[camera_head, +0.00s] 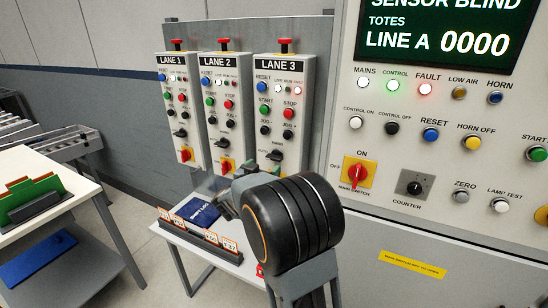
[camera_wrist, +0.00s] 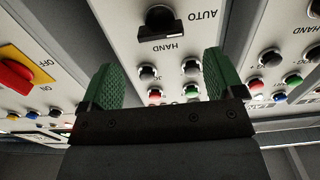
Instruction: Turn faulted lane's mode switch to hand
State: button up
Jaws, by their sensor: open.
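The lane boxes lane 1 (camera_head: 171,100), lane 2 (camera_head: 213,110) and lane 3 (camera_head: 271,120) hang side by side. Each has a black mode switch low on its front: lane 1 (camera_head: 180,133), lane 2 (camera_head: 222,143), lane 3 (camera_head: 274,155). My wrist largely hides the gripper in the head view.
The main cabinet (camera_head: 455,130) stands close at right, with a red main switch (camera_head: 358,172) and a lit fault lamp (camera_head: 425,89). A small table (camera_head: 196,250) with a blue book (camera_head: 197,211) and cards stands below the boxes. Another table (camera_head: 85,215) is at left.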

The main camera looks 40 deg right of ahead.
aim_at(273, 160)
jog(key=p+x, duration=0.1)
jog(key=x, duration=0.7)
jog(key=shift+c, duration=0.5)
jog(key=c, duration=0.8)
